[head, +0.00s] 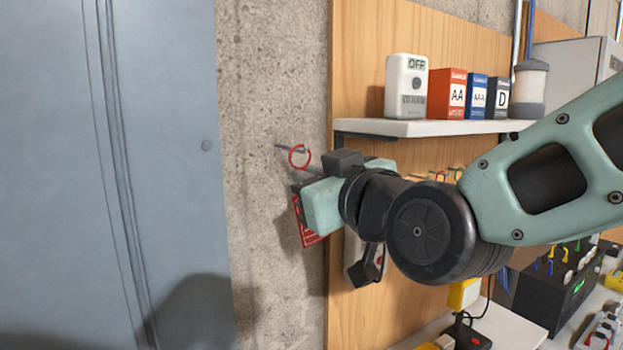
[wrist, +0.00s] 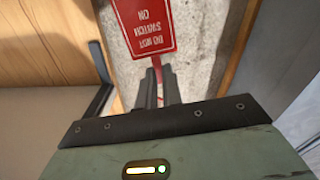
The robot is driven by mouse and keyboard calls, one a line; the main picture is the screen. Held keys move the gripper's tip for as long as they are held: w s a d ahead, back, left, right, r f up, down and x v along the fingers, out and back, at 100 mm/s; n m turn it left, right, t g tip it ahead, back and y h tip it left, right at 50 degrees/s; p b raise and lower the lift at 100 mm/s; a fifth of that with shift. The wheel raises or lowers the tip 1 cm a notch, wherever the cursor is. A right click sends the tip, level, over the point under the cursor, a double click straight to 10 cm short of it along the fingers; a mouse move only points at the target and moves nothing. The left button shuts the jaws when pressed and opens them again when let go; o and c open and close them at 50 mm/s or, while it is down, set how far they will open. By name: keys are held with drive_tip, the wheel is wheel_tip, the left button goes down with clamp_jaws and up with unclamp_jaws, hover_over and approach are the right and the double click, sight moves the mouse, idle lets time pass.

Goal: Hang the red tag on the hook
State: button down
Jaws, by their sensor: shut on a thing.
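The red tag has a plate with white lettering reading "DO NOT SWITCH ON", upside down in the wrist view (wrist: 146,28). In the head view its plate (head: 307,226) hangs below my gripper, partly hidden by it, with its red ring (head: 300,157) above. My gripper (wrist: 158,90) is shut on the narrow red part below the plate in the wrist view. In the head view my gripper (head: 298,190) is close to the concrete wall. The thin grey hook (head: 284,147) sticks out there. The ring overlaps its end; I cannot tell whether it is around the hook.
A grey metal door (head: 120,150) stands left of the concrete wall strip (head: 270,80). A bench with devices (head: 555,285) is at lower right.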

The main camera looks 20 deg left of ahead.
idle(0.3)
drive_tip(key=c, duration=1.5)
unclamp_jaws()
